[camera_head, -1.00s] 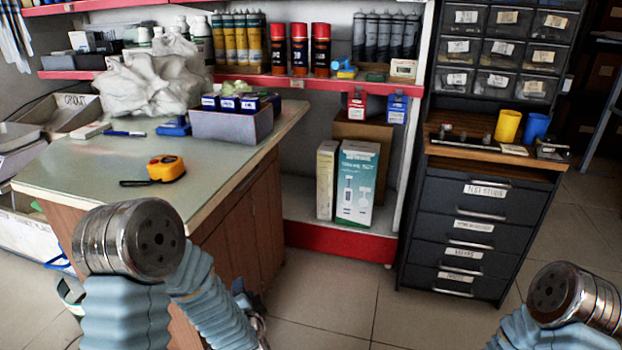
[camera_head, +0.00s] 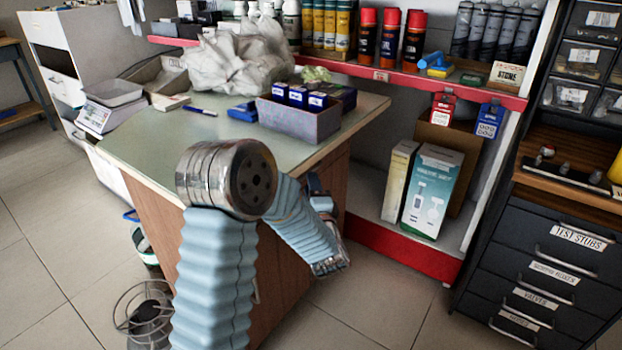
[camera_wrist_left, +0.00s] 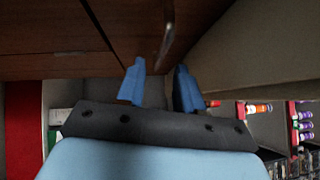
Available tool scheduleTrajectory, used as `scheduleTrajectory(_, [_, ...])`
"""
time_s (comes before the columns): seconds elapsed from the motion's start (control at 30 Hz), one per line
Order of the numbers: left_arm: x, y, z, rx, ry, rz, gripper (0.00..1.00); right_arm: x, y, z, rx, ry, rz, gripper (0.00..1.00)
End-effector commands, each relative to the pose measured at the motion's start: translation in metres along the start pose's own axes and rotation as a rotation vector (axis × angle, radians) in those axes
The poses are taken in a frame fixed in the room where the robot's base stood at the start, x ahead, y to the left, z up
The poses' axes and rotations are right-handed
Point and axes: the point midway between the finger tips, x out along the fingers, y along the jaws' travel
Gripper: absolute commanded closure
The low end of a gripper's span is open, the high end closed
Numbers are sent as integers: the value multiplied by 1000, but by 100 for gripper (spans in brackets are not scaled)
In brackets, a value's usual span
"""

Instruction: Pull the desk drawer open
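The desk (camera_head: 150,150) has a pale green top and brown wooden fronts. My left arm stands in front of it, and the left gripper (camera_head: 328,262) hangs low beside the wooden front in the head view, its fingers hard to make out. In the left wrist view the gripper's two blue fingers (camera_wrist_left: 160,84) are apart with nothing between their tips. Dark wooden panels (camera_wrist_left: 130,25) with seams lie beyond them. A curved metal handle (camera_wrist_left: 168,38) shows just past the fingertips, apart from them. I cannot tell which panel is the drawer. My right gripper is out of view.
A grey bin of blue boxes (camera_head: 300,120) and a white bag (camera_head: 238,58) are on the desk. A red-edged shelf with a boxed kit (camera_head: 430,190) stands to the right, then a dark drawer cabinet (camera_head: 540,265). A wire basket (camera_head: 145,312) sits on the floor at left.

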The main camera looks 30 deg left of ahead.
Motion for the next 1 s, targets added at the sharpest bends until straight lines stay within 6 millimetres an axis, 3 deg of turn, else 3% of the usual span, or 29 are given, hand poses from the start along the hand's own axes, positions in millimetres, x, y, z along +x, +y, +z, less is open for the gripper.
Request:
scheduleTrajectory(0.2, [27, 0, 0, 0, 0, 1, 64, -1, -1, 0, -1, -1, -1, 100])
scheduleTrajectory(0.53, [32, 0, 0, 0, 1, 1, 64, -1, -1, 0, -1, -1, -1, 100])
scheduleTrajectory(0.8, [32, 0, 0, 0, 1, 1, 100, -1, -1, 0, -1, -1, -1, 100])
scheduleTrajectory(1.0, [32, 0, 0, 0, 1, 2, 100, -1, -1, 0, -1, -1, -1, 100])
